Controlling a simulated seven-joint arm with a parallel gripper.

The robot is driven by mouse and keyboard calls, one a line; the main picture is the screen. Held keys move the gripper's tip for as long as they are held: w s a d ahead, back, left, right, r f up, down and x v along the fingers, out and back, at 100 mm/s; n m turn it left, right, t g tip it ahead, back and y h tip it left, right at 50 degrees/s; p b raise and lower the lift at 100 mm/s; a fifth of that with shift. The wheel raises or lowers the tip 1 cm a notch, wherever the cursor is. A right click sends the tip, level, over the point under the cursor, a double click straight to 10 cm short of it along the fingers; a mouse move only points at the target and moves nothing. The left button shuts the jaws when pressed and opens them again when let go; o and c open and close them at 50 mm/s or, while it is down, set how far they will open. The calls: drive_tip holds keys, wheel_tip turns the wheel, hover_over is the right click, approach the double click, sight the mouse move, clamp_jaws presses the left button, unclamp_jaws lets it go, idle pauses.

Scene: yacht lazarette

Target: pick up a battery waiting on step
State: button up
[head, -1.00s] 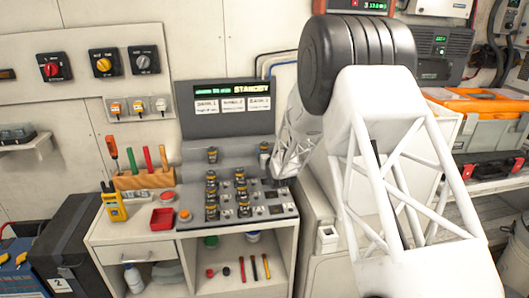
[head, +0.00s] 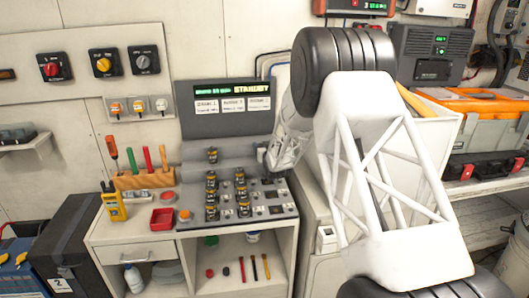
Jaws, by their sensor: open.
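Several small black batteries with gold bands stand in the sloped grey console (head: 285,212). One battery (head: 212,155) stands alone on the raised step at the back of the console, below the screen. At the step's right end, my gripper (head: 266,158) is beside or over the spot where another battery stood in view; that battery is now mostly hidden or too small to make out. My gripper is open, small and partly hidden by my own white arm. I cannot tell whether its fingers are around the battery.
The display (head: 232,98) reads STANDBY and rises behind the step. A red tray (head: 162,217), a yellow meter (head: 113,206) and a wooden tool holder (head: 146,180) stand left of the console. A white cabinet (head: 318,205) borders it on the right.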

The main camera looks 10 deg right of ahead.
drive_tip(key=shift+c, duration=0.5)
drive_tip(key=c, duration=1)
drive_tip(key=shift+c, duration=0.3)
drive_tip(key=shift+r, duration=0.15)
drive_tip(key=shift+r, duration=0.55)
drive_tip(key=shift+s+r, duration=0.2)
drive_tip(key=shift+r, duration=0.4)
drive_tip(key=shift+s+r, duration=0.2)
drive_tip(key=shift+r, duration=0.35)
drive_tip(key=s+r, duration=0.1)
drive_tip(key=s, duration=1.4)
drive_tip(key=shift+r, duration=0.15)
drive_tip(key=shift+s, duration=0.1)
